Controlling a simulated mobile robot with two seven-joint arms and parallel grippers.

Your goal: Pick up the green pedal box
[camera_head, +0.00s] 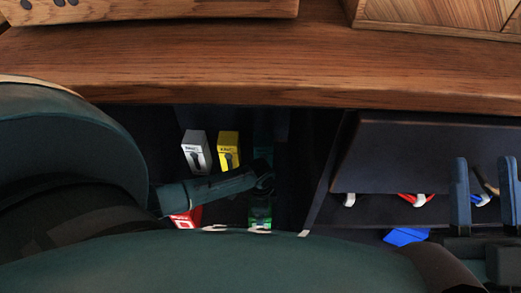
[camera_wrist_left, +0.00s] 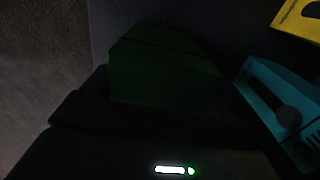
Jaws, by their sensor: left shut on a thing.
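The green pedal box (camera_head: 260,213) shows in the head view inside the dark compartment under the wooden counter, partly hidden by my left gripper (camera_head: 264,182). In the left wrist view the dark green box (camera_wrist_left: 165,70) fills the space directly in front of the gripper, poorly lit. My left gripper is shut on it. Whether the box is clear of the compartment floor cannot be told. My right gripper (camera_head: 487,195) is at the right of the head view, with its two fingers apart and nothing between them.
A white box (camera_head: 196,151), a yellow box (camera_head: 228,150) and a teal box (camera_wrist_left: 275,103) stand close by. A red box (camera_head: 186,218) is partly behind my left arm. The counter (camera_head: 270,60) overhangs the compartment. A divider (camera_head: 322,180) bounds its right side.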

